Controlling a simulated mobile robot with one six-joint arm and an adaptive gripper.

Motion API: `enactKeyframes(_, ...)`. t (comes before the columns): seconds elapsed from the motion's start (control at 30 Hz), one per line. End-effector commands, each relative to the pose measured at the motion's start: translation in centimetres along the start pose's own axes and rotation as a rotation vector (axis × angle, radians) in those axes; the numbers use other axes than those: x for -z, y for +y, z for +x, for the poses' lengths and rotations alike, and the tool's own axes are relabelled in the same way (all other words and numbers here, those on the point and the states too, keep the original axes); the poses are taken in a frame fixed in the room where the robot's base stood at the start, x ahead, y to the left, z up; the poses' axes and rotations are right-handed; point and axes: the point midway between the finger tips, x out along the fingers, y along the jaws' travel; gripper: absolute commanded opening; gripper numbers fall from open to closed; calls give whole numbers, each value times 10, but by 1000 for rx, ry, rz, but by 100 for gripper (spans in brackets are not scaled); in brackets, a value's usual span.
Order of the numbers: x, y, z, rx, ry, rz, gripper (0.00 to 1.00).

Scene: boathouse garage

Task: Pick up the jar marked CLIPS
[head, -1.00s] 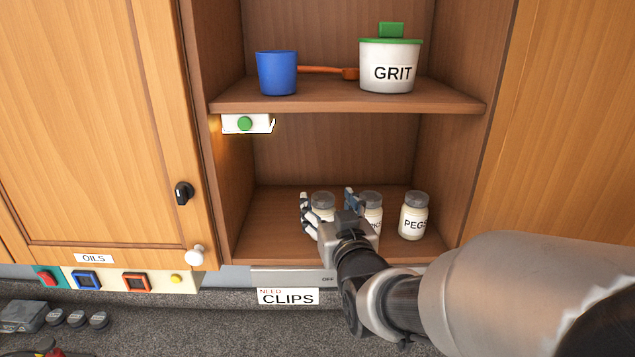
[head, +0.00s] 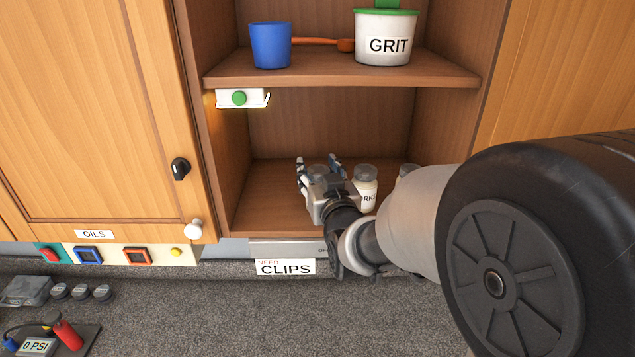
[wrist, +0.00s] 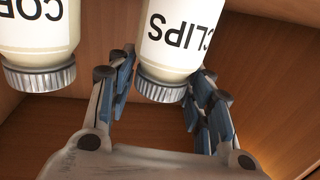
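The jar marked CLIPS (wrist: 172,40) is cream with a grey ribbed lid. It appears upside down in the wrist view. In the head view its grey lid (head: 317,171) shows between my fingers, and its body is mostly hidden by my gripper (head: 318,168). My gripper also shows in the wrist view (wrist: 165,80), with one blue-padded finger on each side of the jar's lid end. The fingers are spread, with narrow gaps to the jar. The jar stands on the lower shelf (head: 262,205).
A jar lettered ORKS (head: 365,188) stands close to the right; its label reads COR in the wrist view (wrist: 38,35). Another jar (head: 408,170) is mostly behind my arm. The upper shelf (head: 330,75) holds a blue cup (head: 270,46) and GRIT tub (head: 385,38).

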Motion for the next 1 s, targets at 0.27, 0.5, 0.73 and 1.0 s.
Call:
enactKeyframes(0.27, 0, 0, 0, 0, 0, 0, 26)
enactKeyframes(0.5, 0, 0, 0, 0, 0, 0, 10)
enactKeyframes(0.73, 2, 0, 0, 0, 3, 0, 8)
enactKeyframes(1.0, 40, 0, -2, 0, 10, 0, 3)
